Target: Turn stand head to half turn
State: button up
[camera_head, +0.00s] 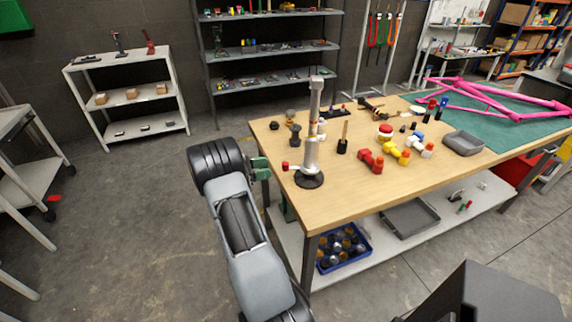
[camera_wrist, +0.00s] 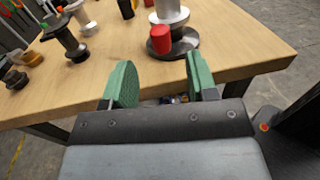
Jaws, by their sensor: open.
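The stand is a silver-grey upright post (camera_head: 311,135) on a round black base near the left end of the workbench in the head view. A small red knob (camera_head: 285,166) sticks out low on its left side. In the wrist view the stand's dark round base (camera_wrist: 181,45) and the red knob (camera_wrist: 160,39) show just beyond my fingers; the upper part of the stand is out of that view. My gripper (camera_wrist: 160,84) is open and empty, its green finger pads apart at the table edge. In the head view my gripper (camera_head: 260,168) is left of the stand, not touching it.
The wooden workbench (camera_head: 350,205) holds several black parts, red, yellow and white pieces, a grey tray (camera_head: 463,143) and a pink frame (camera_head: 490,98) on a green mat. A blue crate (camera_head: 343,249) sits on the lower shelf. Open floor lies left of the bench.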

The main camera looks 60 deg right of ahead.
aim_at(286, 162)
jog(key=p+x, duration=0.1)
jog(key=x, duration=0.7)
jog(key=shift+c, duration=0.5)
grip_shut()
jog(key=shift+d, duration=0.1)
